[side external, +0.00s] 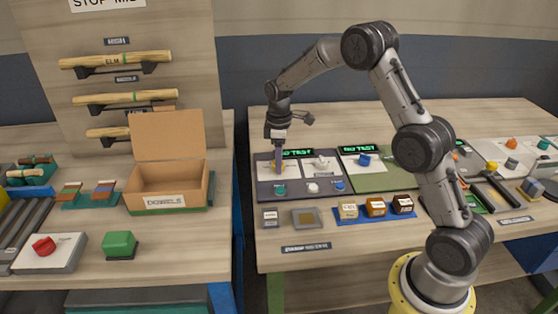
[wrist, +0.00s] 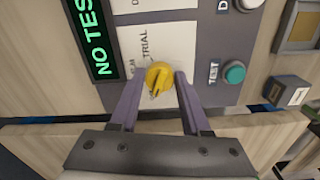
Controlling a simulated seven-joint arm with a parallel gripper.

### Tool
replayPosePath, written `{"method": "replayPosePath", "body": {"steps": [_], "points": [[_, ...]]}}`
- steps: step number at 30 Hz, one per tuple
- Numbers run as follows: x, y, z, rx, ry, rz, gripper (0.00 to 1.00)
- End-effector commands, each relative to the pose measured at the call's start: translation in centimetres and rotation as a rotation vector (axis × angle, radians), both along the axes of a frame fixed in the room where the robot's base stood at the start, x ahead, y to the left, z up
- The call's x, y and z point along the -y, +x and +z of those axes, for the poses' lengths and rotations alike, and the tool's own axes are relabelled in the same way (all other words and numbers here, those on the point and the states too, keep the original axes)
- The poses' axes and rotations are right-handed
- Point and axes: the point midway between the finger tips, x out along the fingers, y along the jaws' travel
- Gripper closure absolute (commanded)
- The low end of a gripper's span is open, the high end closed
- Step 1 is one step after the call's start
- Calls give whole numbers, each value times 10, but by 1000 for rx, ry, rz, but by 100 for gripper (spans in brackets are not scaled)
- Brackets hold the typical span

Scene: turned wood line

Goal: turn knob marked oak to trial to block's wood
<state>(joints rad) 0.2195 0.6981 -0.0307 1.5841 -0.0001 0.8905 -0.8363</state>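A yellow knob (wrist: 159,77) sits on a white plate (wrist: 150,40) of a dark panel in the wrist view. The word TRIAL and smaller, partly hidden lettering stand beside it. A dark mark shows on the knob; I cannot read its setting. My gripper (wrist: 160,76) has one purple finger on each side of the knob; whether they touch it is unclear. In the side external view my gripper (side external: 277,166) reaches down to the left panel (side external: 262,193), mostly covering the knob. Three blocks, pale (side external: 348,211), brown (side external: 375,206) and dark (side external: 402,204), stand on a blue tray (side external: 361,220).
A lit display (wrist: 95,42) reading NO TEST and a teal TEST button (wrist: 234,72) flank the knob. A framed wood square (side external: 306,217) lies in front of the panel. A second panel (side external: 393,181) adjoins at right. An open dowel box (side external: 168,184) stands on the left bench.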

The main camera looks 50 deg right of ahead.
Motion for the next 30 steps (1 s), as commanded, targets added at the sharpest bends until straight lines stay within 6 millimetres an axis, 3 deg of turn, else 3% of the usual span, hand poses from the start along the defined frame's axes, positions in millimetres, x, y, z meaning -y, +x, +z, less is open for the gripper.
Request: {"method": "replayPosePath", "body": {"steps": [1,7,19,30], "points": [[0,0,0,0,0,0,64],[0,0,0,0,0,0,100],[0,0,1,1,1,-54,100],[-1,0,1,2,0,-319,100]]}}
